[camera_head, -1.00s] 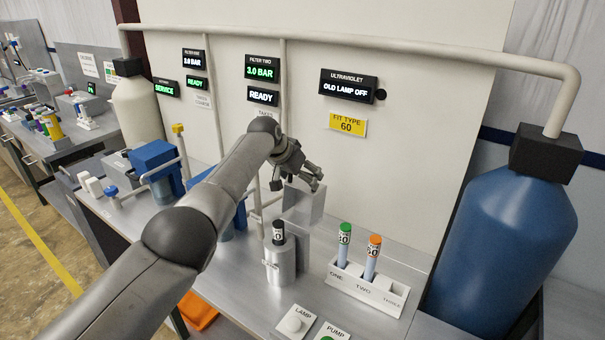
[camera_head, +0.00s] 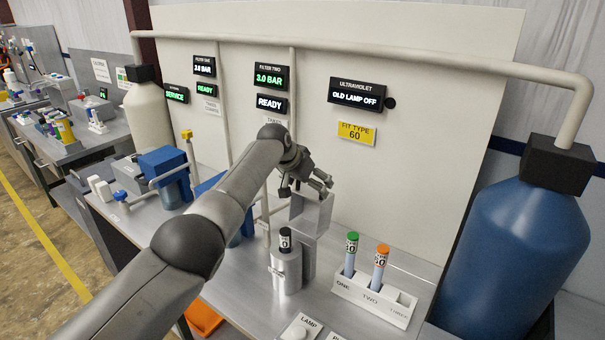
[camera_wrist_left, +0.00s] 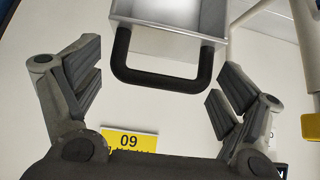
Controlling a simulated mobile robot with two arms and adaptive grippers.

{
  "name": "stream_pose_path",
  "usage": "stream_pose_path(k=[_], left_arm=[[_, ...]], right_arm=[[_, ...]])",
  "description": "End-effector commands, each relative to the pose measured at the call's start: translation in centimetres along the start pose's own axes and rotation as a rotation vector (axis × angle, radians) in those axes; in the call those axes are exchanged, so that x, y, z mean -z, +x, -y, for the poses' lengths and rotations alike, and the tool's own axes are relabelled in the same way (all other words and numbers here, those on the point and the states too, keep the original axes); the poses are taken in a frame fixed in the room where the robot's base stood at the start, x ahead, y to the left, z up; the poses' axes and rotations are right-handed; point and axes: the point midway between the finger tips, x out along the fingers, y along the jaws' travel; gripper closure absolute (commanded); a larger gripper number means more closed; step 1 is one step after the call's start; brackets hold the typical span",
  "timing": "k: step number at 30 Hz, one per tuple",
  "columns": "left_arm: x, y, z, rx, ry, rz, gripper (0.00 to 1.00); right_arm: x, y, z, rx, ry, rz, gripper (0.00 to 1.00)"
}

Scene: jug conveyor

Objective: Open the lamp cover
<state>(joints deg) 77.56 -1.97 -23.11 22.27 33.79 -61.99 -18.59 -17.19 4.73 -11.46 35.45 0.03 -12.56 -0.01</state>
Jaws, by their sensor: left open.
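A grey metal box (camera_head: 311,214), which appears to be the lamp cover, stands against the white panel. In the left wrist view it shows at the top (camera_wrist_left: 172,12) with a black U-shaped handle (camera_wrist_left: 165,83). My left gripper (camera_head: 322,183) is just above and in front of the box in the head view. Its fingers are open in the left wrist view (camera_wrist_left: 157,85), one on each side of the handle and apart from it. A black-capped tube (camera_head: 285,238) stands in a metal cylinder (camera_head: 286,270) beside the box. My right gripper is not in view.
A white rack (camera_head: 368,303) holds a green-capped tube (camera_head: 351,254) and an orange-capped tube (camera_head: 380,263). A LAMP button (camera_head: 298,332) is at the front edge. Blue filter units (camera_head: 165,174) stand left, and a large blue tank (camera_head: 522,245) stands right.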

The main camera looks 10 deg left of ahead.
Motion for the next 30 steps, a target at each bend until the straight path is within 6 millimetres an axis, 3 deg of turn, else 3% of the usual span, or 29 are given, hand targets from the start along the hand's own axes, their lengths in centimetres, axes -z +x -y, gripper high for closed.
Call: stream_pose_path(k=[12, 30], left_arm=[[-0.1, -2.7, 0.0, 0.002, 0.001, 0.001, 0.09], [0.1, -10.3, -0.2, 0.000, 0.002, 0.001, 0.09]], right_arm=[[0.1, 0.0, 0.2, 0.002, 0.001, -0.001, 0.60], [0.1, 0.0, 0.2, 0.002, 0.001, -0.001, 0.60]])
